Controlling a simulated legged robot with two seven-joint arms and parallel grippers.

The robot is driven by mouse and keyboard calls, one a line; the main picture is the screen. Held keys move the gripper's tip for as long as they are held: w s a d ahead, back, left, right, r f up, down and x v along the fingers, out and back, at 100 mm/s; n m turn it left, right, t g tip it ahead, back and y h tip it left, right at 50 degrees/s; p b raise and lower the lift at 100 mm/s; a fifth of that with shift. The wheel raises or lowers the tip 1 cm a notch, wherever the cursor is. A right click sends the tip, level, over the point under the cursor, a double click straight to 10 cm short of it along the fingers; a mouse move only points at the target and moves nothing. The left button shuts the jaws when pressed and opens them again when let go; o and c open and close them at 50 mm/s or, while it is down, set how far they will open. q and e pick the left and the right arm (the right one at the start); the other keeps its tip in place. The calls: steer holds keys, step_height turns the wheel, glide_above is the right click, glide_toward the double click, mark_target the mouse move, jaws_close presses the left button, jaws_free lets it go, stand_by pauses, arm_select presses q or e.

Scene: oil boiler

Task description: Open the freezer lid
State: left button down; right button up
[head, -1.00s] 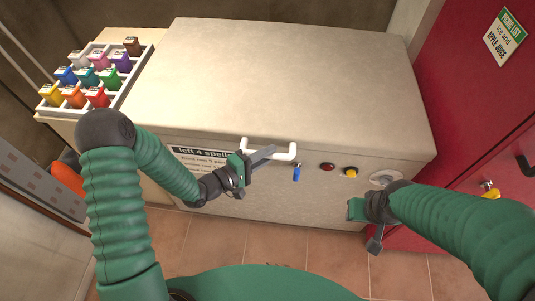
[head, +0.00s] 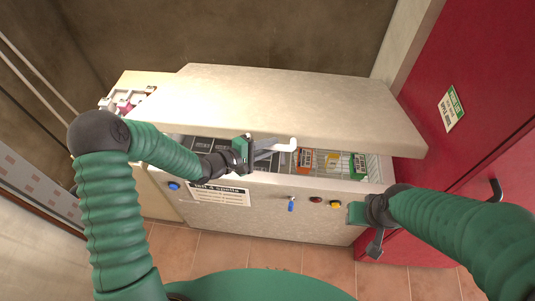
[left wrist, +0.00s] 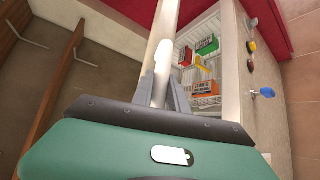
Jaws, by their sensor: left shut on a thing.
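The freezer lid (head: 290,105) is partly raised, with a gap along its front edge. My left gripper (head: 266,150) is shut on the white handle (head: 288,146) at the lid's front edge. The handle also shows between the fingers in the left wrist view (left wrist: 163,70). The lid appears edge-on there (left wrist: 152,45). The freezer body (head: 265,208) stays below, and wire baskets with coloured boxes show inside. My right gripper (head: 367,230) is at the freezer's front right, apart from the lid. Its finger opening is not clear.
A blue key or knob (head: 291,204), a red button (head: 315,200) and a yellow button (head: 335,204) are on the front. A red cabinet (head: 455,110) stands at the right. Brown wall is behind.

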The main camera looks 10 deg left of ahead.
arm_select(q)
steer(key=w+r+p, duration=0.4)
steer(key=r+p, duration=0.1)
steer(key=r, duration=0.2)
steer(key=w+r+p, duration=0.4)
steer(key=r+p, duration=0.1)
steer(key=r, duration=0.3)
steer(key=shift+w+r+p, duration=0.2)
steer(key=shift+w+p, duration=0.2)
steer(key=c, duration=1.5)
jaws_free()
steer(key=shift+c, duration=0.2)
steer(key=shift+o, duration=1.2)
steer(key=shift+d, duration=0.1)
steer(key=shift+w+f, duration=0.1)
